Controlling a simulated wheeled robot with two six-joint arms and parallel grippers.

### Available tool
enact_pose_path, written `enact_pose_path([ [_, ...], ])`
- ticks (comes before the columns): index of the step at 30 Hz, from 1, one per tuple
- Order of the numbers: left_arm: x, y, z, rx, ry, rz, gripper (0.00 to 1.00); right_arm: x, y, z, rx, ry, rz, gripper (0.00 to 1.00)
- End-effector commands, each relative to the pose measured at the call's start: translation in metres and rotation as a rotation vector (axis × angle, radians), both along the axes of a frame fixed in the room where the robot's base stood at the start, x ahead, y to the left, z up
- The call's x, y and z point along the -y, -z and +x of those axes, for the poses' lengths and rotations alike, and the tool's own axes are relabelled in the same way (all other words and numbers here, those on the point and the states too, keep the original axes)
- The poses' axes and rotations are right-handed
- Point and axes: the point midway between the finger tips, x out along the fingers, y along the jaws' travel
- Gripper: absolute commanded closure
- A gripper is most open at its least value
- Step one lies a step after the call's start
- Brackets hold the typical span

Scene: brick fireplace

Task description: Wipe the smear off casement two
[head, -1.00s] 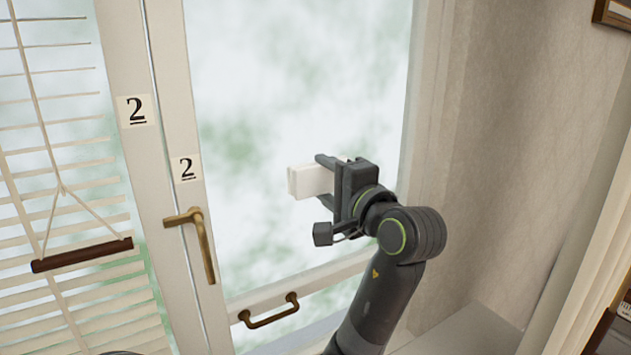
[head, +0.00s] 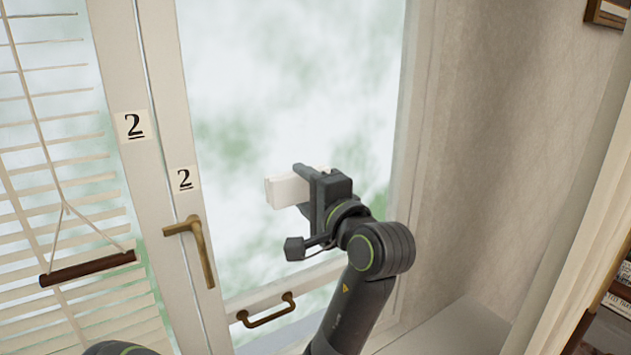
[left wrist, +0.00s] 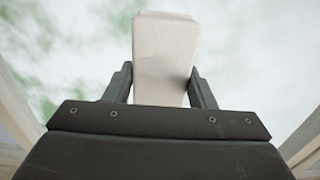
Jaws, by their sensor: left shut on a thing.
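Casement two is the window sash with a white frame (head: 172,120) and a label "2" (head: 185,179). Its glass pane (head: 290,80) shows blurred white and green, and I cannot tell a smear apart from that blur. My left gripper (head: 302,188) is shut on a white block-shaped pad (head: 288,190) in front of the lower middle of the pane. In the left wrist view the pad (left wrist: 165,55) stands out between both fingers (left wrist: 160,88), towards the pane. I cannot tell whether the pad touches the glass. My right gripper is not in view.
A brass lever handle (head: 198,245) is on the sash's left stile. A brass pull (head: 267,311) is on the bottom rail. A blind (head: 60,180) with a dark wooden bar (head: 88,268) hangs at left. A plain wall (head: 500,130) and curtain (head: 590,190) are at right.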

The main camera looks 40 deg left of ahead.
Motion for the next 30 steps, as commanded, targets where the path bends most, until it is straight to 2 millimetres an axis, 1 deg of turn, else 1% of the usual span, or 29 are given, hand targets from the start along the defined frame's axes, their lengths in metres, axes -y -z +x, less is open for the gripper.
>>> enact_pose_path([
  [7,-0.001,0.000,-0.001,-0.001,-0.002,0.001,0.68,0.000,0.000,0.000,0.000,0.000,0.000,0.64],
  [10,0.002,0.001,-0.001,0.001,-0.001,0.000,0.68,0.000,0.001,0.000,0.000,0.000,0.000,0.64],
  [19,0.030,0.002,-0.009,0.000,0.002,-0.004,0.68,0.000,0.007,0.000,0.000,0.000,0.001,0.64],
  [24,0.047,0.003,-0.013,0.003,0.003,-0.004,0.68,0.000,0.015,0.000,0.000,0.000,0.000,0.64],
  [30,0.057,0.001,-0.017,0.000,0.000,-0.001,0.68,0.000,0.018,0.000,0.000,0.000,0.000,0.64],
])
